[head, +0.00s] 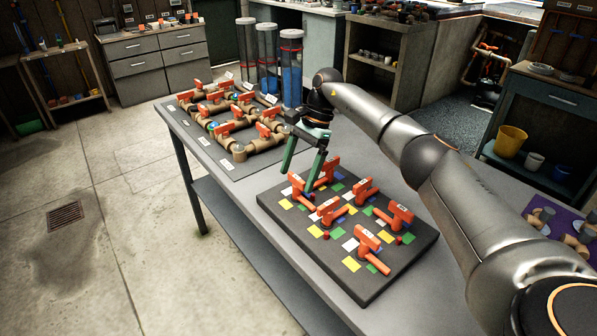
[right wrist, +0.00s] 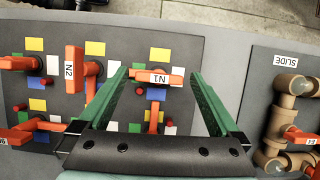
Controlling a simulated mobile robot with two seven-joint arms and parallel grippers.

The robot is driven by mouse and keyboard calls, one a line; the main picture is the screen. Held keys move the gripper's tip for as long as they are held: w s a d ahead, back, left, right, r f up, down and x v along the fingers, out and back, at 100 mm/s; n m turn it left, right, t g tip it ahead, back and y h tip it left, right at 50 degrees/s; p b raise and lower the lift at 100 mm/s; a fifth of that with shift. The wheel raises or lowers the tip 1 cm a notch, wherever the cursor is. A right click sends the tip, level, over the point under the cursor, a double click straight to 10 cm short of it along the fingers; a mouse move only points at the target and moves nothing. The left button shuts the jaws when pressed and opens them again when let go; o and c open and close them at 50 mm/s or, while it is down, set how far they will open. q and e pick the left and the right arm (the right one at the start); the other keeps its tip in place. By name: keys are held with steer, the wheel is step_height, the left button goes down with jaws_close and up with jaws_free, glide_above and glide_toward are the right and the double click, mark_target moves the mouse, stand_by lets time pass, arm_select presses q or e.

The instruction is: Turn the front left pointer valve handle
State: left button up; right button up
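A dark board (head: 348,275) on the grey table carries several orange-red pointer valve handles with colored squares around them. The handle labeled N1 (head: 298,186) is at the board's left corner in the head view. My right gripper (head: 297,182) is open around it from above. In the right wrist view the N1 handle (right wrist: 157,77) lies between the two green fingers (right wrist: 158,74), with small gaps at its ends. The N2 handle (right wrist: 74,69) stands to its left there. My left gripper is not in view.
Neighbouring handles (head: 330,210) and small red pegs (head: 326,236) stand close by on the board. A second board with tan pipes and orange handles (head: 262,143) is behind it. Tall clear cylinders (head: 291,75) stand behind that.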

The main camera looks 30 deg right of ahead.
steer(key=p+v, duration=0.5)
steer(key=v, duration=0.7)
steer(key=shift+r, duration=0.3)
steer(key=shift+f, duration=0.1)
stand_by(0.4)
